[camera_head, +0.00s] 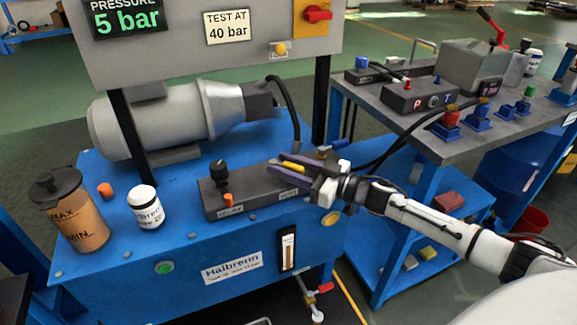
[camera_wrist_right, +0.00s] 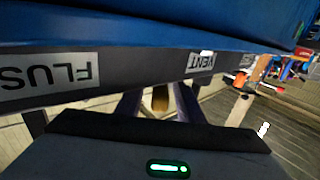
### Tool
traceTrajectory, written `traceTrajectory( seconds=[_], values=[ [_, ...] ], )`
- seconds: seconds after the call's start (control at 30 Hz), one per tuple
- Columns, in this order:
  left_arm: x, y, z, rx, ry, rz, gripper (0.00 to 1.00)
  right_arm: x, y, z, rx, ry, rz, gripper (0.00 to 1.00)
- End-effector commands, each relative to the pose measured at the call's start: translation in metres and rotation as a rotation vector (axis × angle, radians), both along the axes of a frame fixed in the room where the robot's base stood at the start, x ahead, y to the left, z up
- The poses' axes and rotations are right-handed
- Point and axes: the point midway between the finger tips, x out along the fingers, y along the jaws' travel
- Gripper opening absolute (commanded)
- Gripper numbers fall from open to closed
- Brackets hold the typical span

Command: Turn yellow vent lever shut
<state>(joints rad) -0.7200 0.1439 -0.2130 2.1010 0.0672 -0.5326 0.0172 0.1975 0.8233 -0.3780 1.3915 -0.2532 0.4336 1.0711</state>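The yellow vent lever (camera_head: 291,167) sticks up at the right end of the dark valve block (camera_head: 242,190) on the blue bench. In the right wrist view, the lever (camera_wrist_right: 160,98) stands between my two fingers, with a gap on each side. My right gripper (camera_head: 279,160) is open around the lever, its dark fingers pointing left in the head view. The right wrist view shows the gripper (camera_wrist_right: 159,100) beside the VENT label (camera_wrist_right: 203,61). The lever's base is partly hidden by the fingers. My left gripper is not in view.
An orange lever (camera_head: 228,200) and a black knob (camera_head: 219,170) stand on the same block. A white jar (camera_head: 146,207) and an oil cup (camera_head: 72,212) are to the left. The grey control panel (camera_head: 160,50) overhangs the motor (camera_head: 165,122). A side table (camera_head: 455,118) stands right.

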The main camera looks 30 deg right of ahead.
Motion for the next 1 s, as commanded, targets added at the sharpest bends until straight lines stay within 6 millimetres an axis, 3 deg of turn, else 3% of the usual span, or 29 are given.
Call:
traceTrajectory(
  seconds=[0.17, 0.63, 1.0],
  values=[
    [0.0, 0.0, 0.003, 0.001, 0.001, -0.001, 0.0, -0.012, -0.007, 0.0, 0.0, 0.002, 0.0, 0.34],
    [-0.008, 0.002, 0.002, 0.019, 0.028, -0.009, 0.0, -0.079, -0.043, 0.0, -0.001, 0.003, 0.0, 0.34],
    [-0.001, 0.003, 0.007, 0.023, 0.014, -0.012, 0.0, -0.09, -0.05, 0.0, 0.0, -0.001, 0.001, 0.34]
  ],
)
